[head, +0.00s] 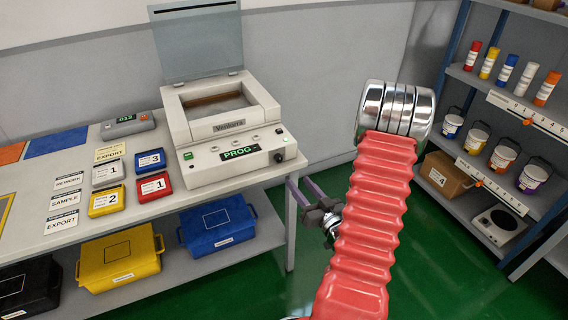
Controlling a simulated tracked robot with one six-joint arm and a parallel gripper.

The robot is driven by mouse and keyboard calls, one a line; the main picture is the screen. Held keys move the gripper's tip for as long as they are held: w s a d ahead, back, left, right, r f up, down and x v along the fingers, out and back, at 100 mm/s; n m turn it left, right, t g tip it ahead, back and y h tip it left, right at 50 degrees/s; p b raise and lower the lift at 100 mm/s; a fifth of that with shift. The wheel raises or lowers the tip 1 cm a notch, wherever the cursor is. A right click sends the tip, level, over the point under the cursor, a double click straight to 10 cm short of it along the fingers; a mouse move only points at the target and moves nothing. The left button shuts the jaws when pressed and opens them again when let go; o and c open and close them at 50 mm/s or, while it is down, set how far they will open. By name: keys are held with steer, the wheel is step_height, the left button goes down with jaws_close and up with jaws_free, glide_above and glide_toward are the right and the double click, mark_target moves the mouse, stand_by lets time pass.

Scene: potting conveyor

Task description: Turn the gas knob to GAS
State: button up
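The machine (225,127), a pale box marked "Vendorra", stands on the bench with its lid raised. Its front panel has a green-lit "PROG" display (240,152) and a small dark knob (279,157) at the right end. I cannot tell if this knob is the gas knob. No GAS marking is readable, and the pointer direction is too small to tell. My gripper (298,181) is to the right of the bench's front corner, below and right of the panel, apart from the machine. Its two purple-grey fingers are spread with nothing visible between them. My red-sleeved arm hides part of the gripper's base.
Several coloured boxes, among them a yellow box (106,201), and label cards lie on the bench (75,241) left of the machine. A yellow crate (119,259) and a blue crate (216,226) sit below. A shelf unit (472,78) stands right. Green floor between is clear.

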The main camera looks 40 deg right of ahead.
mark_target(281, 159)
steer(key=x, duration=1.2)
steer(key=shift+w, duration=0.2)
steer(key=shift+c, duration=0.3)
steer(key=c, duration=0.9)
steer(key=shift+s+d, duration=0.1)
steer(key=shift+d, duration=0.1)
jaws_close()
steer(key=shift+a, duration=0.15)
